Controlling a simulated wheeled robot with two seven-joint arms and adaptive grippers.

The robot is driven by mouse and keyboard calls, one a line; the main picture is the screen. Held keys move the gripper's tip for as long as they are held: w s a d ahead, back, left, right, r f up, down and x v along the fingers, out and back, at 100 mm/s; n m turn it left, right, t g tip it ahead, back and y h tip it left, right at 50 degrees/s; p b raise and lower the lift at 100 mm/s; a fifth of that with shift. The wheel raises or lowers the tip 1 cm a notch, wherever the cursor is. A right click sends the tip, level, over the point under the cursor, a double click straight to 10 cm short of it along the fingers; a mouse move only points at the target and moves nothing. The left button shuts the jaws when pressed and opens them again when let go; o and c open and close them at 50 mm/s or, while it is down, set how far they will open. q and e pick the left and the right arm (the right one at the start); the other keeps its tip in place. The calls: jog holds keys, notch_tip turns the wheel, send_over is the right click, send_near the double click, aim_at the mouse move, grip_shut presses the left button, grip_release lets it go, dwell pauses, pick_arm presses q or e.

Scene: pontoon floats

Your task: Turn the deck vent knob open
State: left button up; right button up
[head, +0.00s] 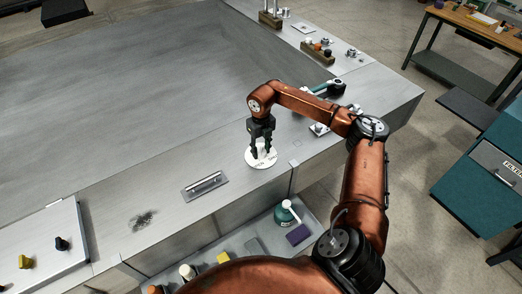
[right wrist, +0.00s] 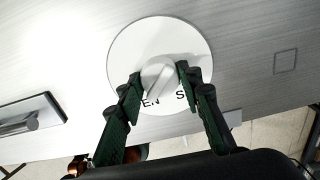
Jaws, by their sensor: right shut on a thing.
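The deck vent is a round white plate (head: 252,163) on the grey deck ledge in the head view. In the right wrist view the plate (right wrist: 130,42) carries black letters, with "EN" and "S" readable and the rest covered. My right gripper (head: 262,153) points down over the plate. Its dark green fingers stand on both sides of the bar in the right wrist view, shut on the knob. My left gripper is out of view.
A recessed handle plate (head: 205,186) lies left of the vent. A tray below the ledge holds a green-and-white bottle (head: 287,212) and a purple block (head: 298,234). Yellow (head: 25,262) and black (head: 62,243) knobs sit at lower left. Small fittings stand along the far ledge.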

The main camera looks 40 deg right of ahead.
aim_at(261, 149)
dwell(0.3)
jog(key=o, duration=1.2)
jog(key=shift+c, duration=0.2)
notch_tip(261, 149, up, 12)
